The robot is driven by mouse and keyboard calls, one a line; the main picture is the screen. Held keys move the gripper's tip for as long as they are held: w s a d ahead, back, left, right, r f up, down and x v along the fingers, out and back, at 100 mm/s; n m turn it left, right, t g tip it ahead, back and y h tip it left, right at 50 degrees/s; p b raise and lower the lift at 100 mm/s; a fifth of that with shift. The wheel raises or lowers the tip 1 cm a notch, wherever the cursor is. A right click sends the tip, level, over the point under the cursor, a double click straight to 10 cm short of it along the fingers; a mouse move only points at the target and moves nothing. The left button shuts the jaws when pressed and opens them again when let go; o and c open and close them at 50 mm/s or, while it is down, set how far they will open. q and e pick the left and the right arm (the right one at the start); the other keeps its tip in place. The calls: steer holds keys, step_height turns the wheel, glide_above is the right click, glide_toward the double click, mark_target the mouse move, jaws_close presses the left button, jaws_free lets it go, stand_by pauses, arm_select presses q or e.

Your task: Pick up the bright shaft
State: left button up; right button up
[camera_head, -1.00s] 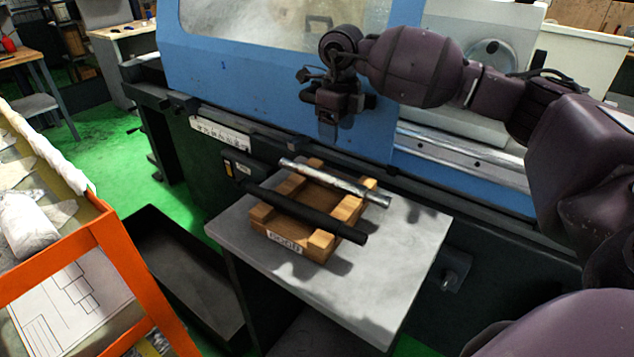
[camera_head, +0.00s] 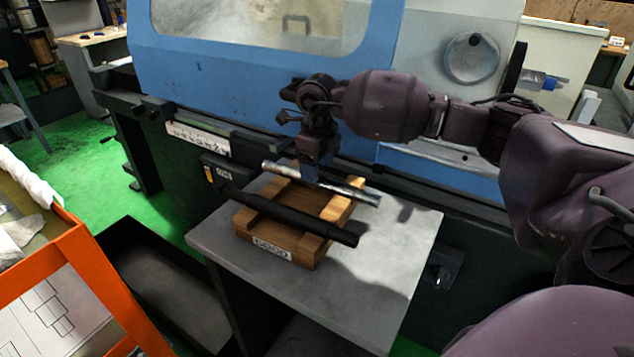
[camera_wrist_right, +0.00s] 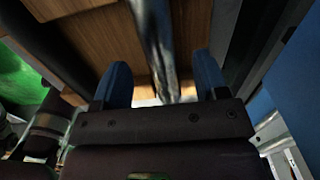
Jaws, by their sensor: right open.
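The bright shaft (camera_head: 346,189) is a shiny silver bar lying across the far side of a wooden rack (camera_head: 313,250). It also shows in the right wrist view (camera_wrist_right: 158,38), running between the blue fingers. My right gripper (camera_head: 308,174) is open and low over the middle of the bright shaft, pointing down. In the right wrist view the fingers (camera_wrist_right: 163,78) stand on either side of the shaft with gaps, so it is not clamped. A dark shaft (camera_head: 290,214) lies on the near side of the rack. My left gripper is not in view.
The rack stands on a grey tabletop (camera_head: 385,265), bare at its right and front. The blue grinder (camera_head: 230,75) rises close behind the gripper. A dark bin (camera_head: 160,285) and an orange-framed stand (camera_head: 85,255) are at the left.

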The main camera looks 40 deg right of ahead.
step_height(320, 180, down, 4)
steer(key=c, duration=1.1)
steer(key=shift+r, duration=0.25)
jaws_close()
